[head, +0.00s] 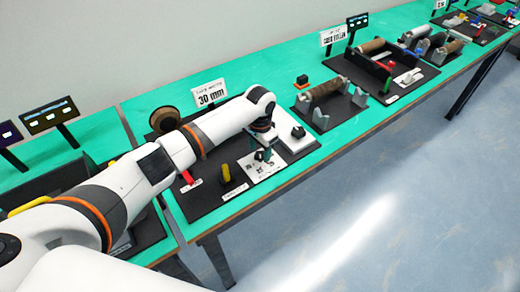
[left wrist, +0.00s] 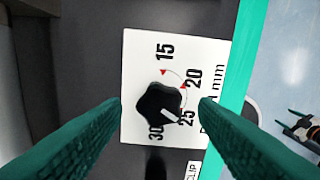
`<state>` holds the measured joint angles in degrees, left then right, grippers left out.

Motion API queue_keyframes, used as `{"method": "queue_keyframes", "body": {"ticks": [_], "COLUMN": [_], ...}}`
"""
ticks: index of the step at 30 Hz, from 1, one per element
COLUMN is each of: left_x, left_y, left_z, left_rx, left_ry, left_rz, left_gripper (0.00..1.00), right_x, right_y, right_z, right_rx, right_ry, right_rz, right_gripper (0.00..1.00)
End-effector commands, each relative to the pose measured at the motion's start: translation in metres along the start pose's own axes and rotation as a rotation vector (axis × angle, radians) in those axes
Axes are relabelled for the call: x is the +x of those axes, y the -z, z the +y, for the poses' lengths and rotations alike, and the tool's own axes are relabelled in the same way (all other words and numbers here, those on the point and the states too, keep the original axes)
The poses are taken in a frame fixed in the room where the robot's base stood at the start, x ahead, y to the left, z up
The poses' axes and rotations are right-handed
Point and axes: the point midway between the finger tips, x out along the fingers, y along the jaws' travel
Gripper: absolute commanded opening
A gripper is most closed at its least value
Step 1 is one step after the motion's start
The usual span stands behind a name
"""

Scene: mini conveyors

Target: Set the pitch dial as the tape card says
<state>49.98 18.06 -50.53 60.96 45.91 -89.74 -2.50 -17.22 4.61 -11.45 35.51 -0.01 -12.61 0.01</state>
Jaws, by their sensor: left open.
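The pitch dial is a black knob (left wrist: 158,104) on a white plate (left wrist: 140,60) marked 15, 20, 25 and 30. Its white pointer line is turned toward the 25 in the left wrist view. The tape card (head: 209,95) stands behind the board and reads 30 mm. My left gripper (left wrist: 161,103) is open, with one green fingertip on each side of the knob. In the head view my left gripper (head: 264,139) points down over the dial plate (head: 262,170) and partly hides the knob. I cannot tell whether the fingers touch it.
A yellow part (head: 225,174) and a red part (head: 187,177) stand left of the dial. A brown roll (head: 164,119) is behind my arm. Another white plate with a dark knob (head: 298,132) is to the right. What looks like my right gripper (left wrist: 300,126) is small at the right edge.

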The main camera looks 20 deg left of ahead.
Motion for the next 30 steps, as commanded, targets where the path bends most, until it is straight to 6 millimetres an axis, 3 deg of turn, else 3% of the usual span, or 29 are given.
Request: {"method": "queue_keyframes", "body": {"ticks": [12, 21, 30], "left_x": [0.0103, 0.0099, 0.0090], "left_y": [-0.0001, -0.0001, -0.0003], "left_z": [-0.0003, -0.0001, -0.0002], "left_rx": [0.001, 0.001, 0.043], "left_ry": [-0.001, -0.001, -0.001], "left_rz": [-0.001, -0.001, -0.001], "left_gripper": [0.54, 0.10, 0.10], "right_x": [-0.0004, -0.0004, -0.0029], "right_y": [-0.0006, -0.0008, -0.0011], "right_z": [-0.0003, -0.0002, -0.0003], "right_rx": [0.000, 0.000, 0.000], "right_ry": [0.000, 0.000, 0.000], "right_rz": [-0.001, -0.001, -0.001], "right_gripper": [0.67, 0.67, 0.67]}}
